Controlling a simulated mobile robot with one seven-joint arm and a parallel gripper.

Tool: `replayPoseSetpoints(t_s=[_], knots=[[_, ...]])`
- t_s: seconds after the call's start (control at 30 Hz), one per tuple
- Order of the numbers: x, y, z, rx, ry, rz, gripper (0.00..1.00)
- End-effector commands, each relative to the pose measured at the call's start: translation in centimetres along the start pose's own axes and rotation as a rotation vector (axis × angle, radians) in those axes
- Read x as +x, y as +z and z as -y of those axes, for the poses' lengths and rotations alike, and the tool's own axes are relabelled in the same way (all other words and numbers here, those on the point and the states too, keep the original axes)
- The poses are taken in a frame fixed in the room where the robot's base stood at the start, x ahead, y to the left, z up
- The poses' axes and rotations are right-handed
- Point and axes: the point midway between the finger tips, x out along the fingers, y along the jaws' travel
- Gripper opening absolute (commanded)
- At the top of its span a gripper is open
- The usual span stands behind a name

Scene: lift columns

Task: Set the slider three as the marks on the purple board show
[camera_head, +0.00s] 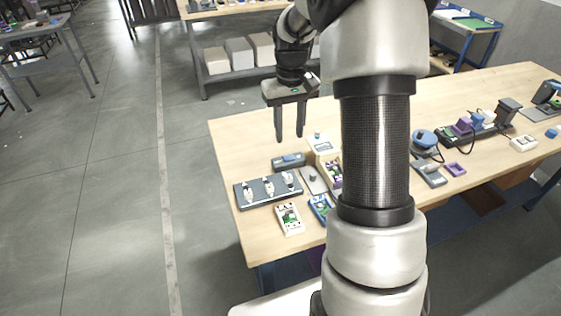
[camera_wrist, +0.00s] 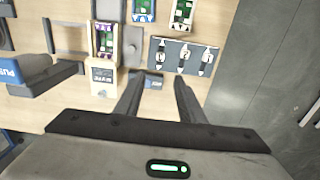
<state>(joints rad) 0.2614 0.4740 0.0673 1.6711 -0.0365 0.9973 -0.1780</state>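A dark slider panel (camera_head: 268,200) with three white-and-dark sliders lies near the table's left edge; it also shows in the wrist view (camera_wrist: 172,70). I cannot read which slider is number three. A board with purple parts and a green middle (camera_wrist: 104,40) stands left of the panel in the wrist view; in the head view this purple board (camera_head: 332,174) is partly hidden by my arm. Its marks are too small to read. My gripper (camera_head: 289,137) hangs above the table behind the panel, fingers apart and empty. Its fingers (camera_wrist: 156,82) also show in the wrist view.
A white-framed board (camera_head: 290,220) and a blue-framed board (camera_head: 320,207) lie in front of the panel. A small blue-grey block (camera_head: 288,160) sits behind it. A grey plate (camera_head: 312,182) lies beside it. Several devices stand at right. The back left tabletop is clear.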

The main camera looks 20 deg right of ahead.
Motion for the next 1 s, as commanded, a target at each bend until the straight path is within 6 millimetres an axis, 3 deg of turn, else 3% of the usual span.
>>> replayPoseSetpoints(t_s=[0.7, 1.0], knots=[[14.2, 0.2, 0.1, 0.000, -0.001, 0.004, 0.36], [16.6, 0.1, 0.1, 0.000, 0.000, 0.001, 0.36]])
